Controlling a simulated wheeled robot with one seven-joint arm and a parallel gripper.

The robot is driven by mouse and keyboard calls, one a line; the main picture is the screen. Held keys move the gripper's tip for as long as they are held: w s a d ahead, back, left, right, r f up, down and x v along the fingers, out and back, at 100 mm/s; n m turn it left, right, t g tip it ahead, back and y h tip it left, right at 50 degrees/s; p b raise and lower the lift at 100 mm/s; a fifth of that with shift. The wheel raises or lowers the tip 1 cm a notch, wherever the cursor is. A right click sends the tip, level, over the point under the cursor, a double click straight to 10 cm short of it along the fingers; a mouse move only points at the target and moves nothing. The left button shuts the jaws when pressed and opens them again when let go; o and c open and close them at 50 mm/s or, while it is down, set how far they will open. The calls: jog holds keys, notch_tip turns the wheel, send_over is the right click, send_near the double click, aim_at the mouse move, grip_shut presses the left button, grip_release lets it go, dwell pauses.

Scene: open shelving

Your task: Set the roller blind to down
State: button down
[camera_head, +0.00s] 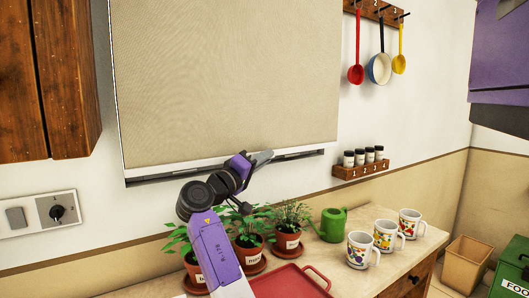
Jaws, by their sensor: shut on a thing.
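The roller blind (225,75) is a beige fabric sheet on the wall, and its top runs out of the picture. It hangs low, with a pale bottom bar (160,173) along its lower edge. A thin dark strip (155,180) shows just below the bar. My gripper (264,157) is at the bottom bar, right of its middle, and is shut on it. The fingers and wrist hide part of the bar, so the exact grip is hard to see.
Potted herbs (246,230) stand on the counter close below my arm. A red tray (290,282), a green watering can (332,224) and mugs (386,236) are also there. A spice rack (362,170) hangs right of the blind. A wall switch plate (35,214) is at left.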

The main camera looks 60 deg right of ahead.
aim_at(264, 88)
jog(key=shift+f, duration=0.45)
jog(key=shift+f, duration=0.1)
jog(key=c, duration=1.8)
grip_release()
jog(key=shift+r, duration=0.2)
notch_tip(264, 88, up, 20)
jog(key=shift+a, duration=0.1)
jog(key=shift+v, duration=4.5)
